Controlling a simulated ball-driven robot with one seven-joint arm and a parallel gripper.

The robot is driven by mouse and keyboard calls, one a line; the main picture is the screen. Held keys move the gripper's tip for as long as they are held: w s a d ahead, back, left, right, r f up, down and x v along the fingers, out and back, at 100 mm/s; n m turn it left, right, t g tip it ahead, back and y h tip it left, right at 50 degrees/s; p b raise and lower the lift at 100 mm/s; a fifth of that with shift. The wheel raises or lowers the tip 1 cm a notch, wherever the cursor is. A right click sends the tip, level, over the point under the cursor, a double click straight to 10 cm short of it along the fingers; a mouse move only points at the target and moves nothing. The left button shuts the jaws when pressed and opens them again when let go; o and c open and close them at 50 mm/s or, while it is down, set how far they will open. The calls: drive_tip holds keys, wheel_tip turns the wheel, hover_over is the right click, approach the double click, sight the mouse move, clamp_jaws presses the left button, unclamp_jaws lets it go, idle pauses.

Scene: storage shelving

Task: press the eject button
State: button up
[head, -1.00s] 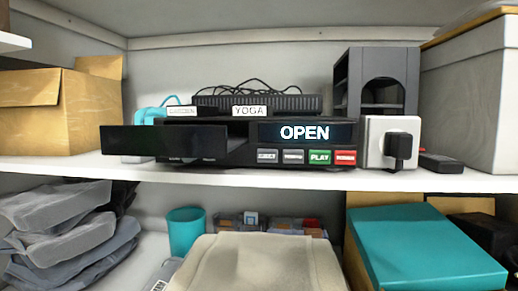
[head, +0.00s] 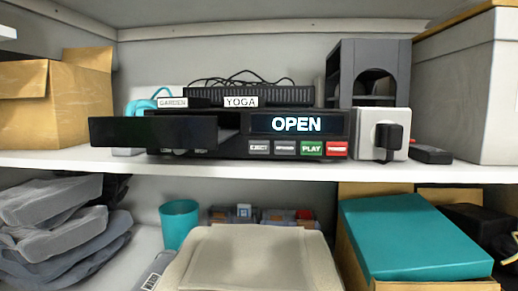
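The black player (head: 235,144) stands on the upper white shelf, and its display (head: 297,124) reads OPEN. A wide black door or tray front (head: 153,131) sticks out at its left. Below the display is a row of buttons. The grey eject button (head: 259,147) is leftmost, marked EJECT. To its right are another grey button (head: 285,147) with an unclear label, the green PLAY button (head: 311,148) and a red button (head: 336,149). My gripper is not in view.
A white outlet box with a black plug (head: 387,141) stands right of the player. Tapes labelled GARDEN and YOGA (head: 240,102) lie on top. A cardboard box (head: 55,104) stands left. Below are grey clothes (head: 60,230), a teal cup (head: 180,222) and a teal-lidded box (head: 410,238).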

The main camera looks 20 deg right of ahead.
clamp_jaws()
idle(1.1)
